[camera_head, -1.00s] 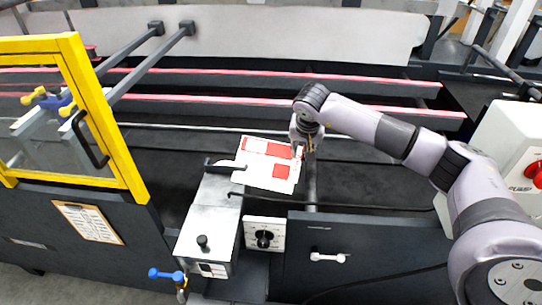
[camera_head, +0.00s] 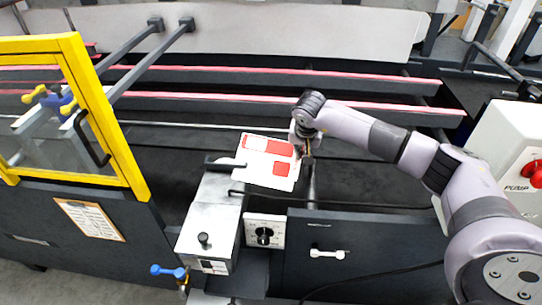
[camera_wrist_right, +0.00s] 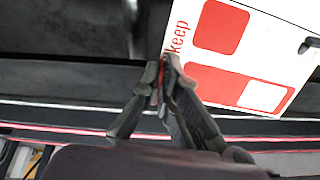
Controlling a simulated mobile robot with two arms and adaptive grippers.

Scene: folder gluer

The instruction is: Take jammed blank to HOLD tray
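The blank (camera_head: 255,170), a white flat sheet with red panels, lies over the dark machine bed, its left edge by the grey metal box. In the right wrist view the blank (camera_wrist_right: 262,45) shows the red word "keep" along its near edge. My right gripper (camera_head: 303,150) is at the blank's right edge in the head view. In the wrist view its fingertips (camera_wrist_right: 164,75) are closed together on that edge, with a sliver of red between them. No tray marked HOLD can be made out. My left gripper is not in view.
A yellow-framed guard door (camera_head: 105,120) stands at the left. The grey metal box (camera_head: 208,220) with a black knob and a dark bar are close to the blank. Pink-red belts (camera_head: 220,97) run behind.

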